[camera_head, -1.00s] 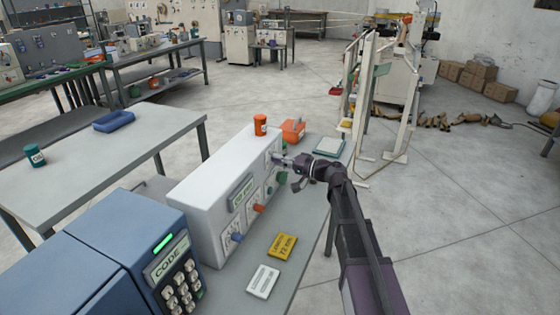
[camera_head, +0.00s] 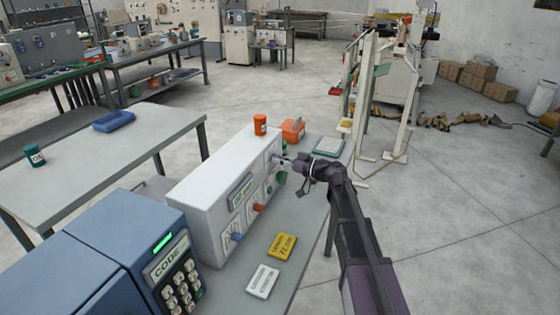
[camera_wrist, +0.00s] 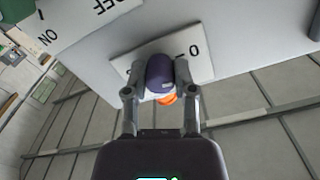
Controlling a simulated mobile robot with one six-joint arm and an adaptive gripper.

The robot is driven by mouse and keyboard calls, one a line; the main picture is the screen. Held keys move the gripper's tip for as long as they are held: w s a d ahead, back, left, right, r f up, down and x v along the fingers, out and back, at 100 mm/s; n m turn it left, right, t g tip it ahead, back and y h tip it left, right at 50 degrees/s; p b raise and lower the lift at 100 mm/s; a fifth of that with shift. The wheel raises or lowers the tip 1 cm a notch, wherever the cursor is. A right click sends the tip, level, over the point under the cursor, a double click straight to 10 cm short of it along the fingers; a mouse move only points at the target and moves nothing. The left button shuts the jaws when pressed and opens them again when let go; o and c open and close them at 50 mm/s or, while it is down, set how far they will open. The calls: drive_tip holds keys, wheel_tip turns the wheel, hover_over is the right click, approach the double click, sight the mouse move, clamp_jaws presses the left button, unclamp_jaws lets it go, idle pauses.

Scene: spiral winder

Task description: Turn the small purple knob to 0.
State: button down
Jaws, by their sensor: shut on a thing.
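The small purple knob (camera_wrist: 160,72) sits on a white label plate (camera_wrist: 200,60) on the front of the white box (camera_head: 200,195). In the wrist view a "0" and a dash-like mark show on the plate beside the knob. My gripper (camera_wrist: 158,95) has one finger on each side of the knob and is shut on it. An orange part (camera_wrist: 168,99) shows just past the knob between the fingers. Which mark the knob points to cannot be told.
Blue and orange knobs (camera_head: 237,237) and a green knob (camera_head: 282,178) are on the same front. A blue keypad box (camera_head: 130,240) stands at the near left. A yellow card (camera_head: 282,246) and a white card (camera_head: 263,281) lie before the white box.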

drive_tip(key=shift+n, duration=0.7)
drive_tip(key=shift+c, duration=2.2)
unclamp_jaws()
drive_tip(key=v, duration=1.2)
drive_tip(key=shift+a, duration=0.1)
